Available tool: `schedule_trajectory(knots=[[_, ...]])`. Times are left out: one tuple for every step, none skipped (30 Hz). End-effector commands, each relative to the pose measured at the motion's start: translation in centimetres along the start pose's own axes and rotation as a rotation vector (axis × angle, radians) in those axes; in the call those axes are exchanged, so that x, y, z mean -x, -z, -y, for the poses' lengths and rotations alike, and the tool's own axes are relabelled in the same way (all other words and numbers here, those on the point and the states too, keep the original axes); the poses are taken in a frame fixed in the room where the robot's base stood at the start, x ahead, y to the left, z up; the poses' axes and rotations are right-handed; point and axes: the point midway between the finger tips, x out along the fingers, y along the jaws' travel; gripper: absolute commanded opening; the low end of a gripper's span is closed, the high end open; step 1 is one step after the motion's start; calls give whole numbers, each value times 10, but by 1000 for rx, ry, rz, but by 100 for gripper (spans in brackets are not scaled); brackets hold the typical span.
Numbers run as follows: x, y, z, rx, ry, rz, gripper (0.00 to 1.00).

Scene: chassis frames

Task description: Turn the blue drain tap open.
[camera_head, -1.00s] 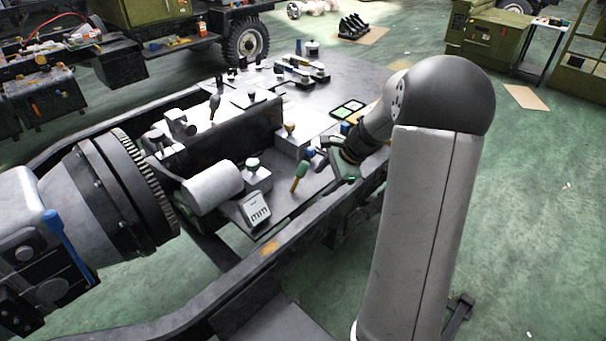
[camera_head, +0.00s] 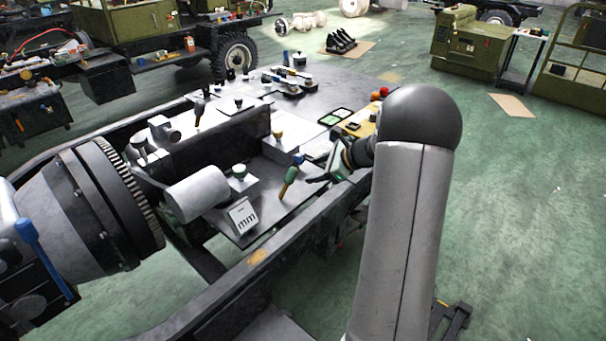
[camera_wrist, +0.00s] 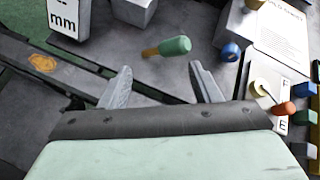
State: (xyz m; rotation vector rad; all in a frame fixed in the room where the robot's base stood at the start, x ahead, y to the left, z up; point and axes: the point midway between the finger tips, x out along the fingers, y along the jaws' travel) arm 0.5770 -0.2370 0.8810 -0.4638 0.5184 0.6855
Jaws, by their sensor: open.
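A blue lever handle (camera_head: 42,255) stands out from the large grey housing at the left edge of the head view. A small blue knob (camera_head: 299,158) is on the bench close to my gripper, and it also shows in the wrist view (camera_wrist: 230,52). I cannot tell for certain which is the drain tap; the lever looks more like one. My gripper (camera_head: 326,174) is over the bench's near edge, far to the right of the lever. In the wrist view my gripper (camera_wrist: 160,87) is open, its fingers apart and nothing between them.
A green-and-tan handle (camera_wrist: 168,47) lies just beyond the fingertips in the wrist view. A white labelled block (camera_head: 242,216) and a grey cylinder (camera_head: 197,193) stand between my gripper and the toothed housing (camera_head: 95,205).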

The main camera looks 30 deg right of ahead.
Motion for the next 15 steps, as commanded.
schedule_trajectory(knots=[[-10,31,18,-79,74,38,57],[-10,40,30,-120,117,61,57],[-8,50,44,-170,170,89,57],[-7,58,53,-202,204,108,57],[-5,64,61,-229,235,124,57],[-3,69,70,-256,268,142,57],[-2,73,75,-272,287,153,57],[0,75,79,-283,302,162,57],[0,76,83,-293,314,169,57],[0,76,85,-297,320,172,57],[-2,75,87,-299,322,174,57],[-5,74,88,-299,321,174,57],[-9,73,89,-298,320,173,57],[-13,73,90,-298,318,173,57],[-19,71,92,-297,318,174,57]])
